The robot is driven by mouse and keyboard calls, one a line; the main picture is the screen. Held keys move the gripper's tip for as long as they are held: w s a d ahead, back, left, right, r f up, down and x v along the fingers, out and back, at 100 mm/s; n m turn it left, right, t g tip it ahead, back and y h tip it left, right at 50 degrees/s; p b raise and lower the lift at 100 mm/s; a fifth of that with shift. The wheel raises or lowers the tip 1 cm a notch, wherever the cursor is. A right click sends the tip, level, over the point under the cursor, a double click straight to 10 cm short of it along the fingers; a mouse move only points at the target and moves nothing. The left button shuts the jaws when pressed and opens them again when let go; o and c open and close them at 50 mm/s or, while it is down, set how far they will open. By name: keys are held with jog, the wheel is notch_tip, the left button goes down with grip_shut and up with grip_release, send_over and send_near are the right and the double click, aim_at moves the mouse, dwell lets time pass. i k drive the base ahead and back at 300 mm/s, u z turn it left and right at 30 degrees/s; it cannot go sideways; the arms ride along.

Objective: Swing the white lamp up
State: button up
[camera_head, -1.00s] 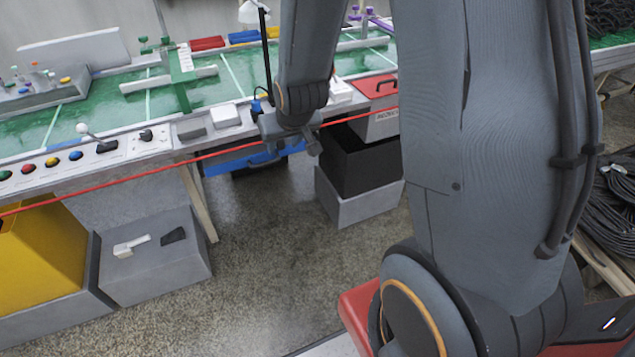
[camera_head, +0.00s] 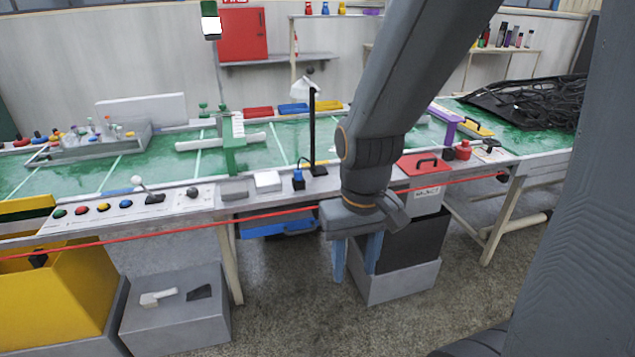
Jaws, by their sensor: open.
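The white lamp (camera_head: 304,87) is a small white shade near the top of a thin black post (camera_head: 312,130) that stands at the front of the green bench. Its shade hangs to the left of the post, tilted downward. My gripper (camera_head: 357,262) has two blue fingers that point down and stand apart, with nothing seen between them. It is in front of the bench edge, below and to the right of the lamp, apart from it. My wrist hides part of the bench edge there.
A red hose (camera_head: 150,232) runs along the bench front, passing by my wrist. A green stand (camera_head: 232,145) and a blue-topped item (camera_head: 298,178) are left of the post. Open floor (camera_head: 285,305) lies in front.

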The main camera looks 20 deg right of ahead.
aim_at(300, 90)
jog(key=k, duration=0.65)
jog(key=z, duration=0.85)
jog(key=i, duration=0.85)
jog(key=z, duration=0.75)
jog(key=i, duration=0.8)
jog(key=u, duration=0.75)
jog(key=i, duration=0.8)
jog(key=u, duration=0.75)
